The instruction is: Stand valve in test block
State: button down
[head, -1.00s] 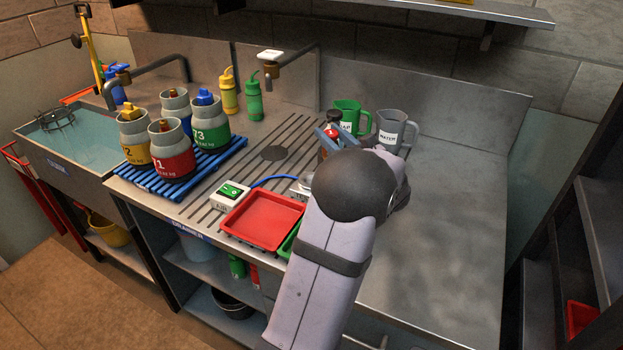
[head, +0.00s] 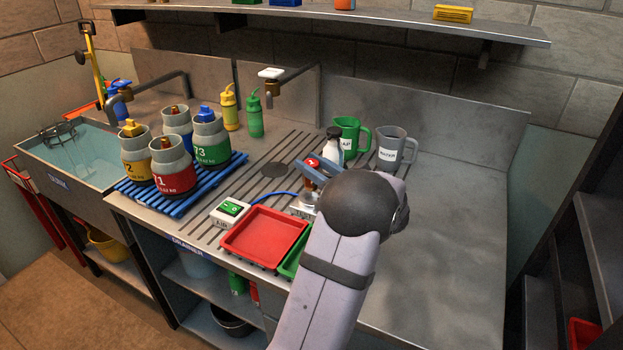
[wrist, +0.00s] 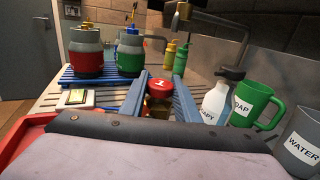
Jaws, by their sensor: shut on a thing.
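The valve has a red cap marked 1 (head: 312,162) and a brass-coloured lower part. In the wrist view the red cap (wrist: 159,84) sits between the two blue fingers of my gripper (wrist: 158,98), which is shut on it. In the head view my gripper (head: 318,172) is at the right end of the drainer grooves, behind the trays. A small pale block (head: 301,210), which looks like the test block, stands just below it at the end of a blue hose. My arm partly hides the block, and I cannot tell whether the valve touches it.
A red tray (head: 262,236) and a partly hidden green tray (head: 291,262) lie in front. A white switch box (head: 230,211) is at left. A white soap bottle (head: 333,148), green mug (head: 347,136) and grey mug (head: 391,149) stand close behind. Numbered canisters stand on a blue rack (head: 180,190). The right counter is clear.

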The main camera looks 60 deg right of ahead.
jog(key=shift+f, duration=2)
jog(key=shift+f, duration=0.2)
jog(key=c, duration=1.4)
grip_release()
jog(key=shift+o, duration=0.2)
jog(key=shift+r, duration=0.1)
jog(key=shift+s, duration=0.15)
jog(key=b+v, duration=0.2)
jog(key=v, duration=0.9)
jog(key=shift+s+a, duration=0.2)
jog(key=shift+s, duration=0.15)
